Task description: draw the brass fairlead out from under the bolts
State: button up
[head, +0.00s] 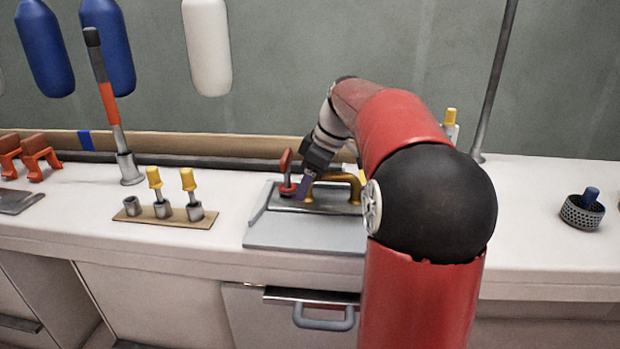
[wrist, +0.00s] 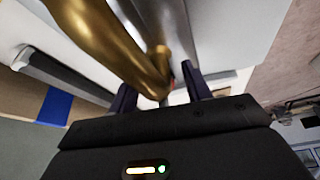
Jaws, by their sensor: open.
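The brass fairlead (head: 345,179) is a curved golden piece on a grey metal plate (head: 300,233) on the bench, partly hidden by my arm. In the wrist view the fairlead (wrist: 110,40) looms large, and its rounded end lies between my two dark fingers. My gripper (head: 302,190) is open and low over the plate, at the left part of the fairlead. It also shows in the wrist view (wrist: 160,90); whether the fingers touch the brass I cannot tell. A red ringed piece (head: 287,178) stands just left of my gripper. I cannot make out the bolts.
To the left, a wooden strip (head: 160,218) holds yellow-topped pieces in grey cups. An orange-handled tool (head: 107,95) stands upright in a socket. A mesh cup (head: 582,213) with a blue piece stands far right. Bare bench lies between the plate and the strip.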

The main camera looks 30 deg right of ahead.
grip_shut()
jog(key=shift+s+a, duration=0.1)
dwell(0.5)
jog(key=shift+s+a+b, duration=0.7)
jog(key=shift+s+b, duration=0.05)
jog(key=shift+s, duration=0.35)
jog(key=shift+s+a+b, duration=0.7)
jog(key=shift+s+a, duration=0.05)
jog(key=shift+s, duration=0.4)
jog(key=shift+s+a+b, duration=0.7)
jog(key=shift+s+b, duration=0.05)
jog(key=shift+s, duration=0.35)
jog(key=shift+c, duration=0.3)
grip_release()
jog(key=shift+a, duration=0.1)
